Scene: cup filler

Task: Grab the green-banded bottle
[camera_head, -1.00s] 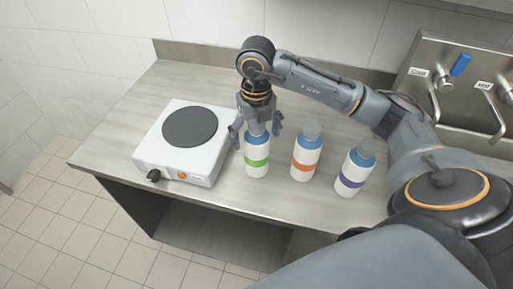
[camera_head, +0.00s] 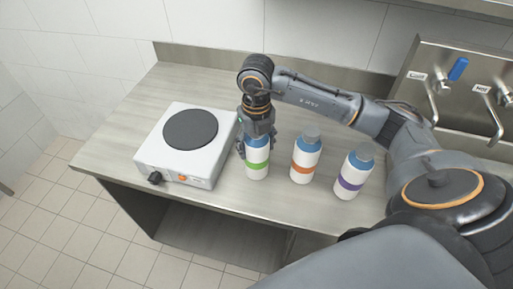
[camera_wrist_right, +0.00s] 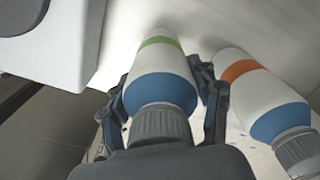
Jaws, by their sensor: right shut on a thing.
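The green-banded bottle (camera_head: 257,170) stands upright on the counter, white with a blue shoulder and a green band. My right gripper (camera_head: 256,147) is above it, shut on its blue upper part. In the right wrist view the two fingers of the right gripper (camera_wrist_right: 166,95) sit on both sides of the bottle (camera_wrist_right: 160,62), with its grey cap close to the palm. In the head view the cap is hidden by the gripper. My left gripper is not in view.
An orange-banded bottle (camera_head: 303,166) stands close to the right, then a purple-banded bottle (camera_head: 350,178). A white hot plate (camera_head: 207,163) is close on the left. A sink with taps (camera_head: 436,100) is at the right. The counter's back left (camera_head: 130,113) is clear.

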